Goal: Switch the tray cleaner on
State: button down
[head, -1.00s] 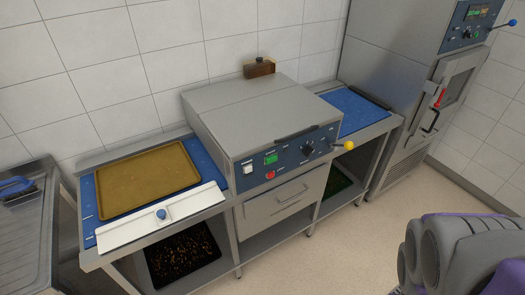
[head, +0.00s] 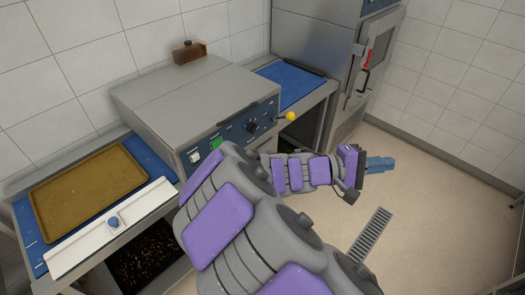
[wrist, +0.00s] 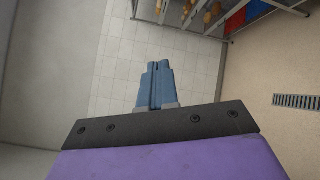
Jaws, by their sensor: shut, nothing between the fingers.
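The tray cleaner (head: 180,95) is a steel box with a blue front panel, standing on a steel bench in the head view. Its panel shows a white switch (head: 194,156), a lit green display (head: 216,142), a black knob (head: 252,126) and a yellow-tipped lever (head: 290,116). My arm hides the lower part of the panel, including the red button seen earlier. My gripper (head: 380,164) is right of the cleaner, over the floor, apart from it. Its blue fingers are shut and empty, also in the wrist view (wrist: 156,85).
A blue right bed (head: 290,84) and a steel cabinet with a red handle (head: 367,58) stand beyond. Open floor (head: 430,180) lies right.

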aim_at(195, 157)
jog(key=w+a+f+n+t+y, duration=0.35)
jog(key=w+a+n+t, duration=0.3)
jog(key=a, duration=0.45)
jog(key=w+a+f+n+t+y, duration=0.2)
jog(key=w+a+f+n+t, duration=0.2)
jog(key=w+a+n+t, duration=0.5)
jog(key=s+a+f+n+y, duration=0.2)
jog(key=a+f+y, duration=0.5)
jog(key=a, duration=0.4)
jog(key=s+a+f+n+y, duration=0.3)
jog(key=a+f+n+y, duration=0.2)
jog(key=a+f, duration=0.3)
jog(key=a+t+y, duration=0.1)
jog(key=a, duration=0.2)
jog(key=shift+a+y, duration=0.35)
jog(key=shift+f, duration=0.15)
jog(key=w+a+b, duration=0.5)
jog(key=a, duration=0.1)
jog(key=shift+w+a+b, duration=0.3)
